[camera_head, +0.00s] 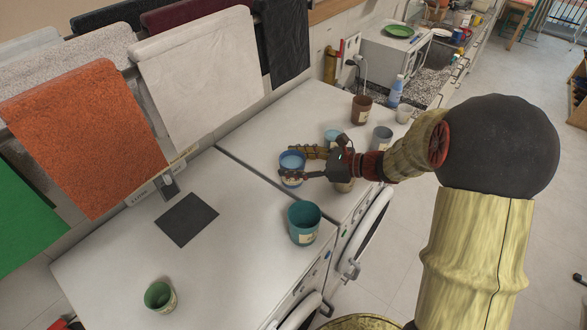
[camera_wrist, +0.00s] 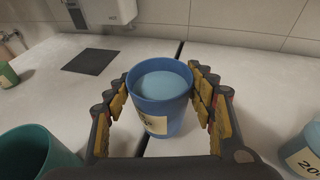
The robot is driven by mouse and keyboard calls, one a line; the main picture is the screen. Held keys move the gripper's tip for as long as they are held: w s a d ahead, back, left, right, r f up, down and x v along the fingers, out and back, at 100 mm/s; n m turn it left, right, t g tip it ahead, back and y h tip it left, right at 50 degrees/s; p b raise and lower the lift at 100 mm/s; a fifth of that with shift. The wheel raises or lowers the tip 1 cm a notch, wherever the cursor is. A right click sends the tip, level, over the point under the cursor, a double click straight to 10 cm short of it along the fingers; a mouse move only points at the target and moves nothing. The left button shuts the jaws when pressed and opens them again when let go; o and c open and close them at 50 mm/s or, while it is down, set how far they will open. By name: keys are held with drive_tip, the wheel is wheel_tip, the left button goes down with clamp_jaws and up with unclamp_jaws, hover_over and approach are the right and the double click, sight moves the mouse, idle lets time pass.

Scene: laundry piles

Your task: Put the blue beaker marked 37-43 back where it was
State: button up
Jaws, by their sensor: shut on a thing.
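The blue beaker (camera_head: 292,168) is between the fingers of my gripper (camera_head: 304,164), near the seam between the two white machine tops. In the wrist view the beaker (camera_wrist: 160,100) is upright, with light blue contents and a cream label. The label is partly cut off and I cannot read its full marking. The yellow-padded fingers of my gripper (camera_wrist: 160,105) are closed on both its sides. I cannot tell whether its base touches the top. A dark square mat (camera_head: 187,219) lies bare on the nearer white top, also seen in the wrist view (camera_wrist: 90,62).
A teal beaker (camera_head: 304,224) stands near the front edge and a green one (camera_head: 160,297) at lower left. Brown (camera_head: 361,110), grey (camera_head: 381,139), light blue (camera_head: 332,136) and white (camera_head: 404,114) cups stand on the far top. An olive cup (camera_head: 344,186) is partly hidden under my gripper.

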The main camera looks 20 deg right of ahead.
drive_tip(key=shift+f, duration=1.2)
drive_tip(key=shift+f, duration=0.15)
drive_tip(key=o, duration=1.1)
drive_tip(key=shift+d+r, duration=0.1)
drive_tip(key=shift+r, duration=0.1)
drive_tip(key=v, duration=1.2)
